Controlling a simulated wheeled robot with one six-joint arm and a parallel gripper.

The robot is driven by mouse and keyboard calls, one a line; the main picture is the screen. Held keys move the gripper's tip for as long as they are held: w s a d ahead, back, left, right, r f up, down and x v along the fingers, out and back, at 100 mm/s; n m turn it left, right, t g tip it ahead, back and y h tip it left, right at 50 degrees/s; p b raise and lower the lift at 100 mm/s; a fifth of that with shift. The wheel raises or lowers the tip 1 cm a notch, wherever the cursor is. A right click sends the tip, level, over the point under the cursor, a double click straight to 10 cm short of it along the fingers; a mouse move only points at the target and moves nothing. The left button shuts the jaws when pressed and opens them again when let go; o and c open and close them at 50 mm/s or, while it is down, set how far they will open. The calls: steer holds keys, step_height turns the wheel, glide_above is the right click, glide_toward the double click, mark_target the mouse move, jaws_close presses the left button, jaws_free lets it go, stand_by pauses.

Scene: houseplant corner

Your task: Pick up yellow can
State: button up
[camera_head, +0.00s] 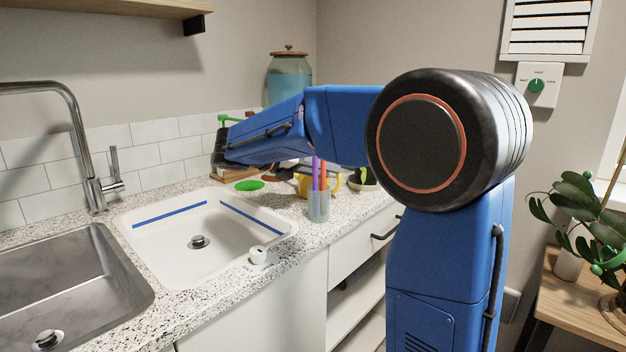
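A yellow can (305,182) stands on the speckled counter beyond the sink. It is partly hidden behind a clear cup of coloured sticks and by dark parts at the end of my arm. Yellow also shows just right of the sticks. My gripper (288,172) seems to be among these dark parts below my blue forearm, close to the can in the picture. Its fingers are too small and covered to tell whether they are open or touch the can.
The clear cup (319,205) holds purple and orange sticks at the counter's front edge. A white basin (160,235), a green dish (249,185), a small dark pot (362,182) and a blue-filled jar (289,80) are nearby. A tall faucet (80,140) stands left.

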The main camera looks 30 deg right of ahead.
steer(key=shift+x, duration=0.8)
jaws_close()
stand_by(0.8)
